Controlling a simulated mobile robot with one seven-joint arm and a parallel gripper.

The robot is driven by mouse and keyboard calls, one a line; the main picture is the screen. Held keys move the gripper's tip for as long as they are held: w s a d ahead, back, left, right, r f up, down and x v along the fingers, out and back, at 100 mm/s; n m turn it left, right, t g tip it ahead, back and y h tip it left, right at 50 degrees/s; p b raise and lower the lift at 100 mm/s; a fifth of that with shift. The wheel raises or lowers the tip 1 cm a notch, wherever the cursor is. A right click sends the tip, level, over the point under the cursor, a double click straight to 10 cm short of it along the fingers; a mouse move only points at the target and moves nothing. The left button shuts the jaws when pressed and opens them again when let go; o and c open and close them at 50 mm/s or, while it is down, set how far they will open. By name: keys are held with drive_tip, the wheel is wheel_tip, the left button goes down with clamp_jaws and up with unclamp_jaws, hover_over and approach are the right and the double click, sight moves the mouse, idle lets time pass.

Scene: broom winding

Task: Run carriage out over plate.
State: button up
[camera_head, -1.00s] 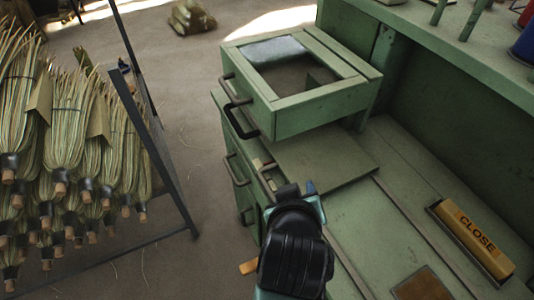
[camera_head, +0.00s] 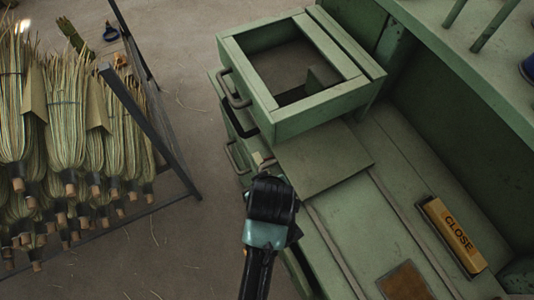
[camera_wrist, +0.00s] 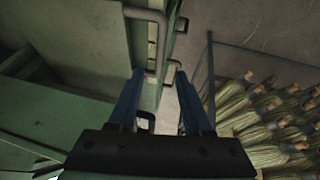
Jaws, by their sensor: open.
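The carriage (camera_head: 318,108) looks to be the green, open-topped box frame on the bench's left side, with a dark handle (camera_head: 237,92) on its left face. A flat green plate (camera_head: 325,160) lies on the bench just below and in front of it. My gripper (camera_wrist: 158,72) is open, its two blue fingers apart, with nothing held between them. In the wrist view a bar handle (camera_wrist: 160,42) is just beyond the fingertips; I cannot tell for sure which one. In the head view my wrist hides the fingers, below the carriage's handle at the bench's left edge.
A wooden block marked CLOSE (camera_head: 452,236) sits in a slot on the bench at right. A brown square (camera_head: 405,283) lies near the bench's front. A dark metal rack (camera_head: 150,110) with several brooms stands at left. Bare floor (camera_head: 195,130) lies between rack and bench.

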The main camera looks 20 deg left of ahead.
drive_tip(key=x, duration=0.7)
drive_tip(key=shift+w+f, duration=0.1)
clamp_jaws()
idle(1.3)
